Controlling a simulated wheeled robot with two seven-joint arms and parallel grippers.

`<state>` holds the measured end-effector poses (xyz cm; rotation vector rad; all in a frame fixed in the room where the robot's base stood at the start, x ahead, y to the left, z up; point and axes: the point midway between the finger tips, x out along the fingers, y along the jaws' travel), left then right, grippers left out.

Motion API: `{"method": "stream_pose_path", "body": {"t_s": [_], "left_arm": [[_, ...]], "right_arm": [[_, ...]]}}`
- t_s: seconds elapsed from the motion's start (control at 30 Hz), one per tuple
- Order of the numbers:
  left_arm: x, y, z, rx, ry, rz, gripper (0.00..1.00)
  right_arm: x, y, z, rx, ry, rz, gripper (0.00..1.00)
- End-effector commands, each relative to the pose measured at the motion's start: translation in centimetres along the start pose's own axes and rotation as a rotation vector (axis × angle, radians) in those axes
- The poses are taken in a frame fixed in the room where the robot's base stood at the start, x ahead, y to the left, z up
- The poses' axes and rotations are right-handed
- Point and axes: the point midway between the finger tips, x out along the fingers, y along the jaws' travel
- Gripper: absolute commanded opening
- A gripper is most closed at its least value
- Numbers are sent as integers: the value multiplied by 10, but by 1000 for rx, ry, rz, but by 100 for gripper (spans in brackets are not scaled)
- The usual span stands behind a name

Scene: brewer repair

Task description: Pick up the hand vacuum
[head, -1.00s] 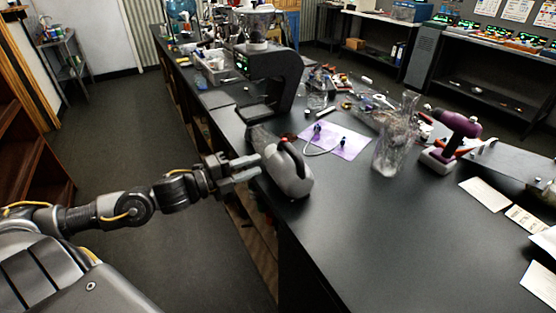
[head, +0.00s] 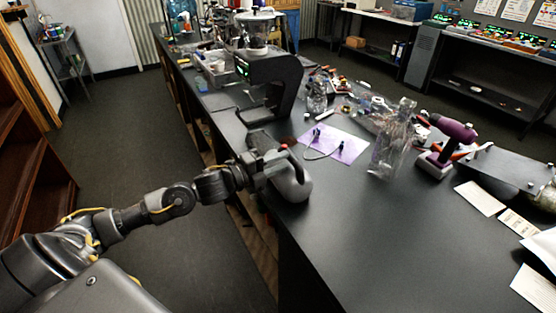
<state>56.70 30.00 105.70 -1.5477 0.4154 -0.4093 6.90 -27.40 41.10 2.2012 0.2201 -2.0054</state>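The hand vacuum (head: 294,187) is a rounded grey body with a dark handle, standing near the left edge of the black counter. My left gripper (head: 272,166) reaches in from the left and its fingers are at the vacuum's handle side, overlapping it in the view. The fingers cover part of the vacuum, and I cannot tell whether they are open or closed on it. The vacuum still rests on the counter. My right gripper is not in view.
A black brewer (head: 270,80) stands behind the vacuum. A purple sheet (head: 350,149) with a tube, a clear bottle (head: 392,145) and a purple drill (head: 455,130) are to the right. Papers (head: 480,198) lie at far right. The front counter (head: 380,250) is clear.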

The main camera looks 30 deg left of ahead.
Motion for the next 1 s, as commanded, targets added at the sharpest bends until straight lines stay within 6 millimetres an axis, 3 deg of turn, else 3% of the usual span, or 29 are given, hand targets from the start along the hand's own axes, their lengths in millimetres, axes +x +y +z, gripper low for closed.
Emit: {"method": "stream_pose_path", "body": {"t_s": [0.17, 0.43, 0.67, 1.0], "left_arm": [[20, -2, 0, 0, -1, 0, 28], [22, 0, 0, 1, 0, 1, 28], [22, 0, 0, 1, 0, 1, 0], [22, -5, 0, 3, -1, -8, 0]], "right_arm": [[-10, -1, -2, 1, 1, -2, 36], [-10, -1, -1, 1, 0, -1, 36], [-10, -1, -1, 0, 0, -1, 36], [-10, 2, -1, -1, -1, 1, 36]]}}
